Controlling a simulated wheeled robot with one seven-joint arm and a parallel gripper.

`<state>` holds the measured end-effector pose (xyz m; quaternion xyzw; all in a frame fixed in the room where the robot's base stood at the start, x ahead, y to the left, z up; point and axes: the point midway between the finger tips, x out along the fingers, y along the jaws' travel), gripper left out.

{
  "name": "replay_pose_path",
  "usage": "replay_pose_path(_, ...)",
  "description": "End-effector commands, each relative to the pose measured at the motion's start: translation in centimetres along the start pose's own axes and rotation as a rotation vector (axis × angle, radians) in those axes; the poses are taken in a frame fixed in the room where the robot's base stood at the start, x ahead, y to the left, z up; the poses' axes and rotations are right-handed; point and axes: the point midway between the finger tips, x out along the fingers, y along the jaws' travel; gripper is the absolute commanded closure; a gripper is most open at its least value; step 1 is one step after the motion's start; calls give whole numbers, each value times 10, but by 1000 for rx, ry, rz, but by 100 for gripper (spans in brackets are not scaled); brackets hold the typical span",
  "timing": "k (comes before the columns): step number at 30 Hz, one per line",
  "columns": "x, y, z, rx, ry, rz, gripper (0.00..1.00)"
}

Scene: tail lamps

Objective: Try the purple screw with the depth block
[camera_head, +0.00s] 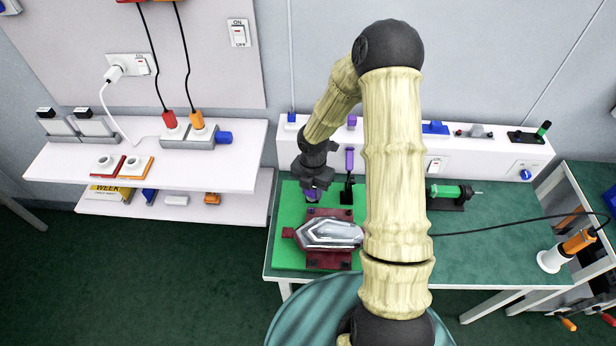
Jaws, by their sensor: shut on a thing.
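My gripper (312,184) points down over the back left part of the green mat (288,255). It is shut on a small purple piece (311,195), mostly hidden by the fingers; I cannot tell whether this is the purple screw or the depth block. Just in front lies a tail lamp (332,235) with a clear and silver lens on a dark red base. The held piece is close to the lamp's back edge; I cannot tell whether they touch. A purple-handled tool (349,160) stands upright in a black holder (346,194) to the right of my gripper.
My arm hides part of the bench (480,235). A green cylindrical tool (450,191) lies on a black stand at right. A black cable runs to an orange and white tool (566,250). A white ledge (470,150) with small coloured items runs behind. White shelves (230,165) stand left.

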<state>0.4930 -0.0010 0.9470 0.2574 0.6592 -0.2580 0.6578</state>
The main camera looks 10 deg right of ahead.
Motion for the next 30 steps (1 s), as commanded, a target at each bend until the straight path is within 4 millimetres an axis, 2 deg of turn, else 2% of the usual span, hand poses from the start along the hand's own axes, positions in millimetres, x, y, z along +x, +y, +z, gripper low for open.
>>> replay_pose_path(17, -2, 1, -1, -4, 0, -1, 93)
replay_pose_path(30, 42, 1, 0, -3, 0, 0, 93)
